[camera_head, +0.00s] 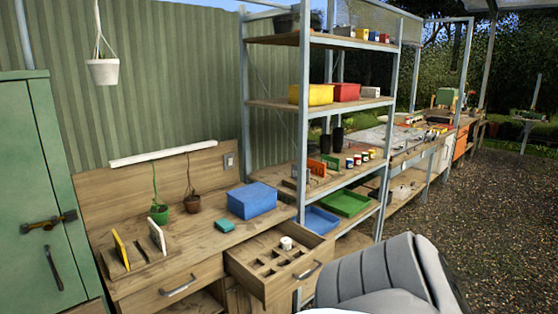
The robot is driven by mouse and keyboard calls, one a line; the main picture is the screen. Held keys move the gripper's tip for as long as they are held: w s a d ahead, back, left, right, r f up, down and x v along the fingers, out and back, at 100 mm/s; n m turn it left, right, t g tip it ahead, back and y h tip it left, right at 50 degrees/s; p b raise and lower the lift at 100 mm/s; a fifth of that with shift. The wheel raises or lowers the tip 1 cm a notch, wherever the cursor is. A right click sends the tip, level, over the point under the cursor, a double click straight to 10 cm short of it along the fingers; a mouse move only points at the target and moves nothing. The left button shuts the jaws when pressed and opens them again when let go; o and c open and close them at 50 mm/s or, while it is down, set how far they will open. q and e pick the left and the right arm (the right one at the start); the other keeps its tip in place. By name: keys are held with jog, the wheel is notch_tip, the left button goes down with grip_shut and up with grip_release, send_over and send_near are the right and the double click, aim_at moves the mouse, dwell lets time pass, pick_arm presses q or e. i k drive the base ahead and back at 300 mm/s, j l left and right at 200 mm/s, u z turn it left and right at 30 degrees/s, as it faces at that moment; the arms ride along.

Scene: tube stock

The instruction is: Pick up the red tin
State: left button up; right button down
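Small tins stand on two levels of the metal shelf rack. On the top board, a small red tin (384,38) stands at the right end of a row, beside a blue tin (374,36). On the lower board, several small tins with white and coloured parts (358,160) stand in a row; some look partly red, but they are too small to tell clearly. A larger red box (346,92) sits on the board between. Neither of my grippers is in view.
A wooden workbench (205,240) with an open drawer (290,282) holding a white cup-like item (286,243) is in front. A blue box (252,200) sits on it. Gravel ground (500,220) is clear at right.

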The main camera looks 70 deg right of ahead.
aim_at(357, 159)
jog(key=z, duration=2.9)
